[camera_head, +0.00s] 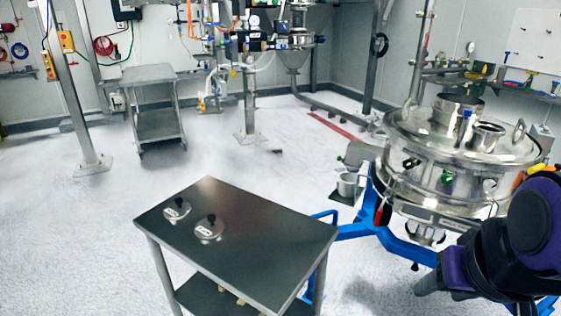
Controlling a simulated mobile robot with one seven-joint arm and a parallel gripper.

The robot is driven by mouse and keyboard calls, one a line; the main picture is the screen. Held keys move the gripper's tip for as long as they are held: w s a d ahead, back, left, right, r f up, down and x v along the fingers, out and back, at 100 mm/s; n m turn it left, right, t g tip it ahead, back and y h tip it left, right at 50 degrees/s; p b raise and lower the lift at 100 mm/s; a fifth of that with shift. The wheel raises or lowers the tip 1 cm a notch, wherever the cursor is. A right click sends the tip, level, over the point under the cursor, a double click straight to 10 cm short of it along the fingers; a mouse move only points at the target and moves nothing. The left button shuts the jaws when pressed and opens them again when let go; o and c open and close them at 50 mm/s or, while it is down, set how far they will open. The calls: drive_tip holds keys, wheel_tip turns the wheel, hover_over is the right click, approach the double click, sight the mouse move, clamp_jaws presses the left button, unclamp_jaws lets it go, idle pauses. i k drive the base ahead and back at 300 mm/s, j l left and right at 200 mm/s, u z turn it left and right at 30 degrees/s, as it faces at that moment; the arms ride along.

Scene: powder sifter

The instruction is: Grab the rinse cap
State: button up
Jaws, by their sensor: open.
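Two round metal caps with pale labels and small knobs on top lie on the dark tabletop of a small cart. One cap (176,209) is near the left edge and the other cap (209,228) is a little nearer and to the right. I cannot read their labels, so I cannot tell which is the rinse cap. My gripper (428,284) shows as the dark end of my purple and black arm at the lower right. It is open and well to the right of the cart, apart from both caps. Its fingers are hard to make out.
The cart's tabletop (265,235) is otherwise bare. A large steel sifter (455,150) on a blue frame (350,231) stands right of the cart, close to my arm. A grey trolley (155,120) and steel posts stand further back. The floor left of the cart is clear.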

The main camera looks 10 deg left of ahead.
sight(180, 209)
drive_tip(key=j+u, duration=0.15)
drive_tip(key=u, duration=1.05)
drive_tip(key=i+j, duration=0.1)
drive_tip(key=j, duration=0.35)
drive_tip(key=j+z, duration=0.25)
drive_tip(key=j, duration=0.55)
drive_tip(key=i+j+z, duration=0.15)
drive_tip(key=j, duration=0.25)
drive_tip(key=j+z, duration=0.2)
drive_tip(key=j, duration=0.15)
drive_tip(key=i+j, duration=0.05)
